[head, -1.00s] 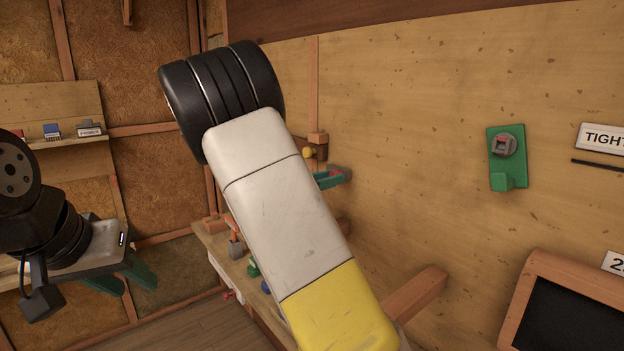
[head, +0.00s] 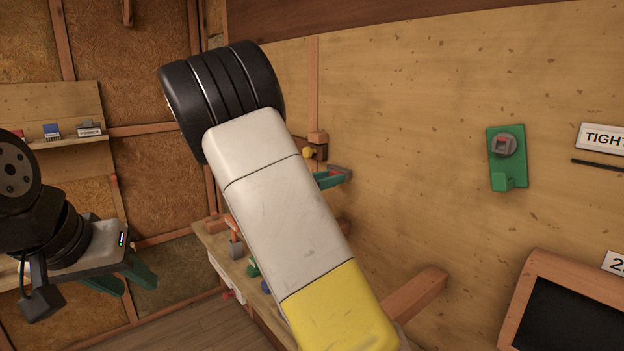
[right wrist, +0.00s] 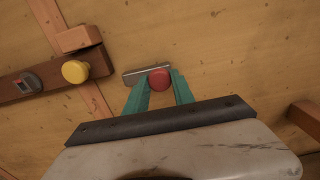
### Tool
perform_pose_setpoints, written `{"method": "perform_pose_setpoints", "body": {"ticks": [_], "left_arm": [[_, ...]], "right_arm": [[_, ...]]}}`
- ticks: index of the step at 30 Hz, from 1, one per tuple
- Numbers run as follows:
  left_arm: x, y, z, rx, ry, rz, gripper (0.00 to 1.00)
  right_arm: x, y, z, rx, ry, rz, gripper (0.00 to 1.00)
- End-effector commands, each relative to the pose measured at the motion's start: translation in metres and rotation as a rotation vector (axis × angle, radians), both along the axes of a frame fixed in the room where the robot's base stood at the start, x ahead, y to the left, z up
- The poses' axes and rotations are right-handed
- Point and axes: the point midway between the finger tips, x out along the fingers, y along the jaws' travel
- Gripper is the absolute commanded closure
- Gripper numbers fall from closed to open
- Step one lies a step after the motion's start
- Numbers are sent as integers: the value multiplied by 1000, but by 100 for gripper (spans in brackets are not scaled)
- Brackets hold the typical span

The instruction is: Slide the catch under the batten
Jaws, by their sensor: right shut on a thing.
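In the right wrist view, a flat grey metal strip (right wrist: 133,75) with a round red knob (right wrist: 159,79), which looks like the catch, lies against the plywood wall. My right gripper (right wrist: 160,87) is shut on the red knob, one green finger on each side. A dark brown bar (right wrist: 45,77) with a yellow knob (right wrist: 75,71) crosses a thin upright wooden strip (right wrist: 88,95) to the left; I cannot tell which is the batten. In the head view my right gripper (head: 333,178) is partly hidden behind my arm. My left gripper (head: 122,280) is open and empty at the far left.
A wooden bench (head: 205,240) with small tools stands below the wall. A wooden bar (head: 415,293) juts out at lower right. A green plate with a grey knob (head: 507,158) and a framed blackboard (head: 570,315) are further right.

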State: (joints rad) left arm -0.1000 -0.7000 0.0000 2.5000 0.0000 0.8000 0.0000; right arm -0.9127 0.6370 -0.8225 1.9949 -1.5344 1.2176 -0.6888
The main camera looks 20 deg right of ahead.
Motion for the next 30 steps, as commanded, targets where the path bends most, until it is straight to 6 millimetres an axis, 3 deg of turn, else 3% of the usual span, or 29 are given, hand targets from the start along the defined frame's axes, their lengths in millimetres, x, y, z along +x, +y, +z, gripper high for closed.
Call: {"method": "perform_pose_setpoints", "body": {"ticks": [8, 18, 28, 29, 30], "left_arm": [[0, 0, 0, 0, 0, 0, 64], [0, 0, 0, 0, 0, 0, 64], [0, 0, 0, 0, 0, 0, 64], [0, 0, 0, 0, 0, 0, 64], [0, 0, 0, 0, 0, 0, 64]], "right_arm": [[1, 0, 0, 1, 0, 0, 100], [46, 19, 0, -1, 0, 0, 100], [52, 22, 0, 0, 1, 6, 100], [52, 22, 0, 0, 1, 7, 68], [52, 22, 0, 0, 1, 7, 60]]}}
